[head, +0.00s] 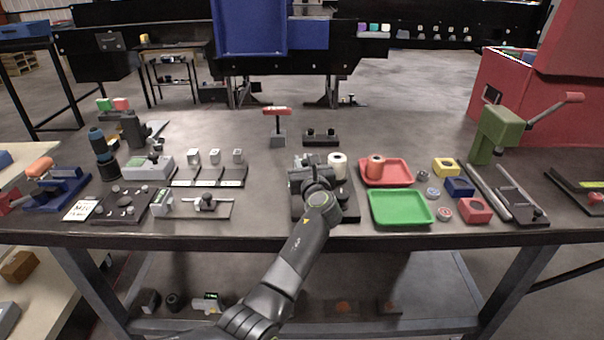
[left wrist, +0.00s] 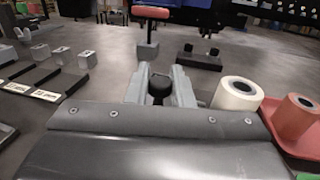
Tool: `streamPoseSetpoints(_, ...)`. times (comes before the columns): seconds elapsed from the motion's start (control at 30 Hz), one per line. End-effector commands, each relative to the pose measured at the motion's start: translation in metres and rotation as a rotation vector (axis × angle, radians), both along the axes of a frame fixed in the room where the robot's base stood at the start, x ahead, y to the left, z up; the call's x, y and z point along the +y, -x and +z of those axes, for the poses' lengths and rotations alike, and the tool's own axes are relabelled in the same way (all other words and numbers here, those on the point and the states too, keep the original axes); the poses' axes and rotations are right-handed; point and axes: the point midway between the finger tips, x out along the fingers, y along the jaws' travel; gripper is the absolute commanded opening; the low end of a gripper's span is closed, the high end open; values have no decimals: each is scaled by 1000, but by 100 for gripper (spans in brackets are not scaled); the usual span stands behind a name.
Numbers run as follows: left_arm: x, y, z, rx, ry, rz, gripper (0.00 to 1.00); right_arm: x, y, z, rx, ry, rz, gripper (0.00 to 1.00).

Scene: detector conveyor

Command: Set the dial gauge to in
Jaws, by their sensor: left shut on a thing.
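My left gripper (head: 309,167) reaches in over a dark base near the middle of the table. In the left wrist view its two grey fingers (left wrist: 160,90) are closed around a black rounded knob (left wrist: 158,85). Most of what the knob belongs to is hidden behind my gripper, so I cannot tell whether it is the dial gauge or read any setting. No dial face shows clearly in either view. My right gripper is in neither view.
A white roll (head: 337,160) stands close to the right of my gripper. Red (head: 399,180) and green (head: 402,209) trays lie farther right. A red-topped stand (head: 278,136) and black block (head: 320,138) are behind.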

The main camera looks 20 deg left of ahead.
Motion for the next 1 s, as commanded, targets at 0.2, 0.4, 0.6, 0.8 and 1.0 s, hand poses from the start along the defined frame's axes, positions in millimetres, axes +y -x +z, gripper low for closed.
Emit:
streamPoseSetpoints(0.2, -6, -3, -2, -2, 3, 79, 0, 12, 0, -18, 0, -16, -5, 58)
streamPoseSetpoints(0.4, -8, -4, 0, -2, 3, 111, 0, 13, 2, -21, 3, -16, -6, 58)
streamPoseSetpoints(0.6, -8, -4, 1, -1, 3, 117, 0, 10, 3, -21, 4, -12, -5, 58)
streamPoseSetpoints(0.8, -8, -4, 1, -2, 3, 116, 0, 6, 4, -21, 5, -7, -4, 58)
streamPoseSetpoints(1.0, -8, -4, 1, -1, 2, 116, 41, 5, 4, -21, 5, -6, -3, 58)
